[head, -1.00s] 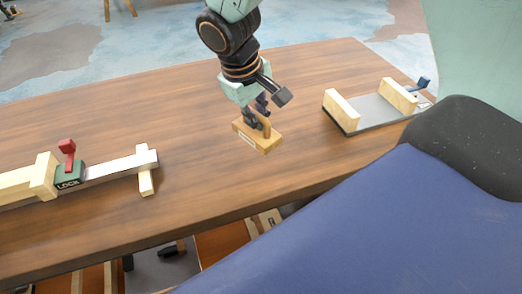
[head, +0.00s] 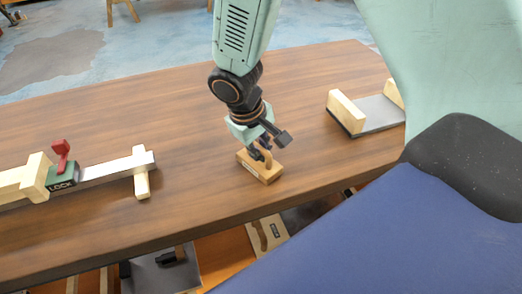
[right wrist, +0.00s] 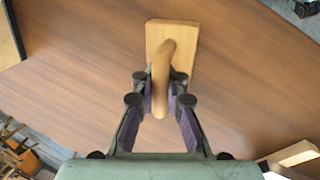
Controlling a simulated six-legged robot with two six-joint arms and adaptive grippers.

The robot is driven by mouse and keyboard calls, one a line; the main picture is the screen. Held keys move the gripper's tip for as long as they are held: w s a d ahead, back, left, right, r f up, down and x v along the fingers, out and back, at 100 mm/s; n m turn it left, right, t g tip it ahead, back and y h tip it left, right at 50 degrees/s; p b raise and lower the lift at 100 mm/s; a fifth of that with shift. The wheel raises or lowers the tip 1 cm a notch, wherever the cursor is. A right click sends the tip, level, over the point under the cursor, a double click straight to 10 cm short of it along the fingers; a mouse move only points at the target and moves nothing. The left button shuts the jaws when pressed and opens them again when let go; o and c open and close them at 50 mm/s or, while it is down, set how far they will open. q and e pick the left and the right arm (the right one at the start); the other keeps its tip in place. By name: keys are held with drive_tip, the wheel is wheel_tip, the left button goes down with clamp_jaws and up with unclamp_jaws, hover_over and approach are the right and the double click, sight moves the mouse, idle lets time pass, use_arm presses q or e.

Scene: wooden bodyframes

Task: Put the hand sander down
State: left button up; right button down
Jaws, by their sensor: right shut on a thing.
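The hand sander (head: 263,170) is a wooden block with a curved wooden handle on top. It is at the wooden table top (head: 200,115), near the middle; I cannot tell for sure whether its base touches the table. My right gripper (head: 262,152) comes down from above and is shut on the handle. The right wrist view shows the sander (right wrist: 183,38) with its handle between the two fingertips of my right gripper (right wrist: 160,95). The underside of the block is hidden. My left gripper is not in view.
A clamp with a red lever and green LOCK block (head: 62,175) lies on the table at the left. A grey tray with wooden end blocks (head: 345,110) stands at the right. The table around the sander is clear. A shelf with items (head: 165,268) shows below the table edge.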

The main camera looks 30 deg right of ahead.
drive_tip(key=shift+s+a+f, duration=0.1)
drive_tip(key=shift+f, duration=0.1)
drive_tip(key=c, duration=1.7)
unclamp_jaws()
drive_tip(key=shift+w+d+f, duration=0.1)
drive_tip(key=shift+w+d, duration=0.1)
drive_tip(key=shift+d, duration=0.05)
drive_tip(key=o, duration=0.3)
drive_tip(key=shift+s+a, duration=0.1)
